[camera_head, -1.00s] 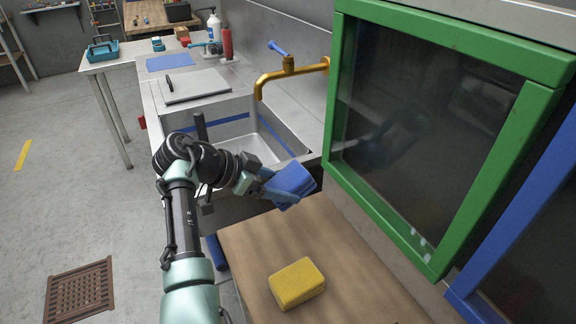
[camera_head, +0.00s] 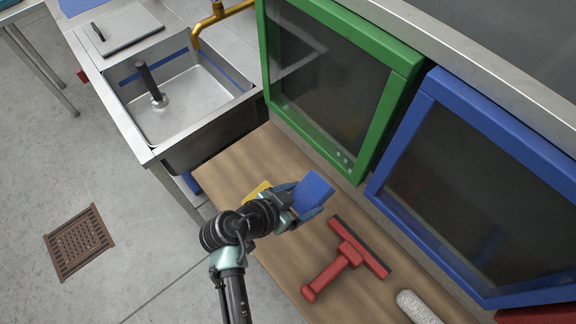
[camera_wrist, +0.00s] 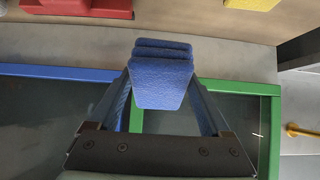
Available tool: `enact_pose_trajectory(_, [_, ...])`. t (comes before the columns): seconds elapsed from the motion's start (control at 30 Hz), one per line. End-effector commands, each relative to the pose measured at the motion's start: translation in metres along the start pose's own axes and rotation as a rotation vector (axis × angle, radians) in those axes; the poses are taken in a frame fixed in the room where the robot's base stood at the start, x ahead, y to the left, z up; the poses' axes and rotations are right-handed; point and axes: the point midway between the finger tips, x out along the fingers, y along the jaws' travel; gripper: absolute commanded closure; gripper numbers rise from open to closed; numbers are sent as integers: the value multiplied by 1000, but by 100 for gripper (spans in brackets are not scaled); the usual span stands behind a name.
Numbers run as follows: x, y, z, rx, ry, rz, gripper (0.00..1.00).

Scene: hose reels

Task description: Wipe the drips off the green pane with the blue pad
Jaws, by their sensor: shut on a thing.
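The green pane (camera_head: 335,78) is a dark glass in a thick green frame, upright against the wall behind the wooden counter. A few small pale drips (camera_head: 343,155) show at its lower right corner. My gripper (camera_head: 301,201) is shut on the blue pad (camera_head: 315,188) and holds it above the counter, below and in front of the green pane's lower right corner, apart from the glass. In the wrist view the blue pad (camera_wrist: 162,80) sits between both fingers, and part of the green frame (camera_wrist: 273,130) shows behind it.
A blue-framed pane (camera_head: 480,190) stands right of the green one. A red squeegee (camera_head: 345,258) and a white roller (camera_head: 417,305) lie on the wooden counter (camera_head: 222,160). A yellow sponge (camera_head: 258,192) is partly hidden by my arm. A sink (camera_head: 180,105) with a brass tap (camera_head: 214,17) is at left.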

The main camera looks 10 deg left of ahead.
Motion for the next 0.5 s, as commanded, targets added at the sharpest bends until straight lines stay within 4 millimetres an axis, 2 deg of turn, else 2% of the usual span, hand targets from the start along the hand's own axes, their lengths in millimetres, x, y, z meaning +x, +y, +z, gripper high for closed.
enact_pose_trajectory(0.17, [-4,12,-4,2,0,2,72])
enact_pose_trajectory(0.5, [23,12,-24,3,1,2,72])
